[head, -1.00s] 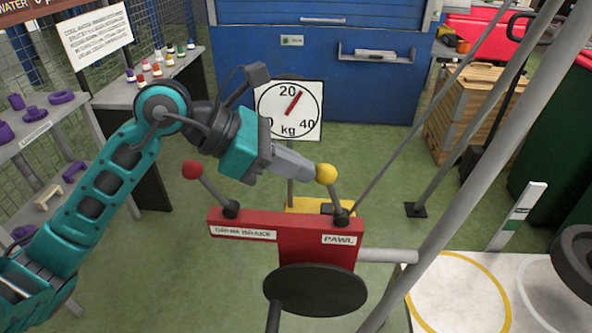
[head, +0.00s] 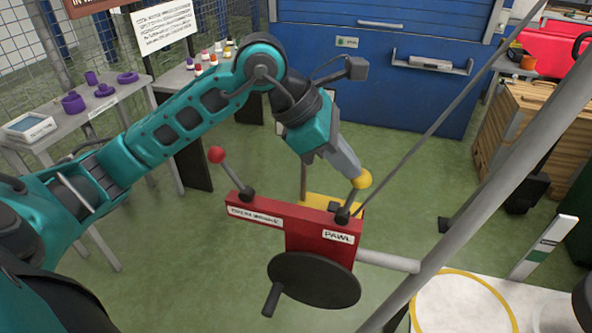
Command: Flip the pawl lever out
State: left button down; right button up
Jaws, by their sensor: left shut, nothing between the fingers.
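The pawl lever's yellow knob (head: 361,180) stands above the PAWL label (head: 338,237) on the red panel (head: 300,240). The lever leans to the right from its dark pivot (head: 343,215). My left gripper (head: 350,168) comes down from the upper left. It is shut and empty, its tip at the left side of the yellow knob, touching or very close. The drum brake lever with a red knob (head: 216,155) leans left at the panel's other end. My right gripper is not in view.
A dark handwheel (head: 313,281) sits in front of the panel. A grey diagonal pole (head: 480,190) and a thin rod (head: 430,135) rise on the right. A wooden crate (head: 525,130) stands at the back right. Green floor is open on the left.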

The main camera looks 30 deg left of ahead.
pick_arm(q)
jog(key=shift+w+d+f+b, duration=0.1)
jog(key=shift+w+d+b, duration=0.15)
jog(key=shift+d, duration=0.4)
jog(key=shift+w+d+f+b, duration=0.1)
jog(key=shift+d+b, duration=0.1)
jog(key=shift+d, duration=0.5)
jog(key=shift+w+d+b, duration=0.2)
jog(key=shift+d+b, duration=0.05)
jog(key=shift+d, duration=0.4)
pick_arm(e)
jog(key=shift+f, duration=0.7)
pick_arm(q)
jog(key=shift+d, duration=0.1)
